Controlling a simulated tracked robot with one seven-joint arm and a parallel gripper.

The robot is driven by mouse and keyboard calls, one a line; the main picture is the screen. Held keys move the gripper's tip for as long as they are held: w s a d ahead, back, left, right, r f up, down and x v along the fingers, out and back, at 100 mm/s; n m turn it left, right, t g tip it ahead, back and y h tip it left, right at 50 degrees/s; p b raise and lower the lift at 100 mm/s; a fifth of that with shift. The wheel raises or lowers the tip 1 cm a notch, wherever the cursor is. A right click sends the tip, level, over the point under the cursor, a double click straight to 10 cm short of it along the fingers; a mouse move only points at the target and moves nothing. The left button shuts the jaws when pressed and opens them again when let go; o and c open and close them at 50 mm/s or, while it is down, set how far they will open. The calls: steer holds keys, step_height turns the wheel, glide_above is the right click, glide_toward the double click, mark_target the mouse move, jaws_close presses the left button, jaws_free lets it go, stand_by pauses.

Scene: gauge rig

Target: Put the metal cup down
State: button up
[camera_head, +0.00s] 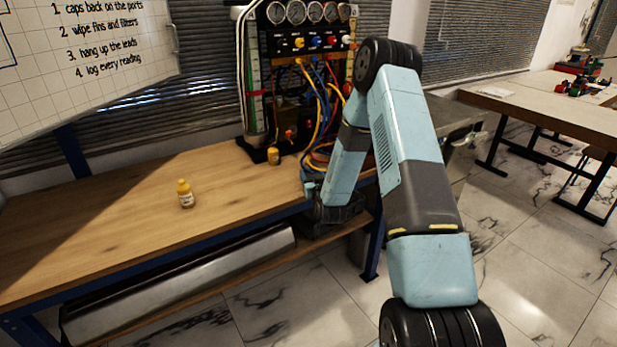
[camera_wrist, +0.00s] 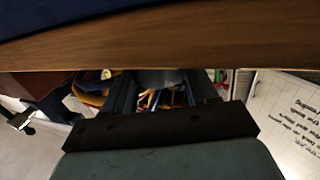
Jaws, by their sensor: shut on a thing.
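My gripper (camera_wrist: 158,92) shows in the wrist view with its dark fingers around a dull grey, rounded thing (camera_wrist: 158,77), which I take to be the metal cup. Only a small part of it shows between the fingers, and its rim and base are hidden. In the head view my arm reaches down to the right end of the wooden bench (camera_head: 120,225), with the wrist at the front edge. The cup cannot be made out there. The bench's wooden edge (camera_wrist: 160,45) crosses the wrist view close by; whether the cup touches anything cannot be told.
A yellow-capped bottle (camera_head: 186,194) stands on the bench, and a small yellow item (camera_head: 273,156) stands by the gauge rig (camera_head: 305,42). Coloured hoses (camera_head: 322,108) hang down near my arm. The bench's left part is mostly clear.

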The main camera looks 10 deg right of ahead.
steer(key=o, duration=1.1)
steer(key=shift+c, duration=0.2)
steer(key=shift+s, duration=0.1)
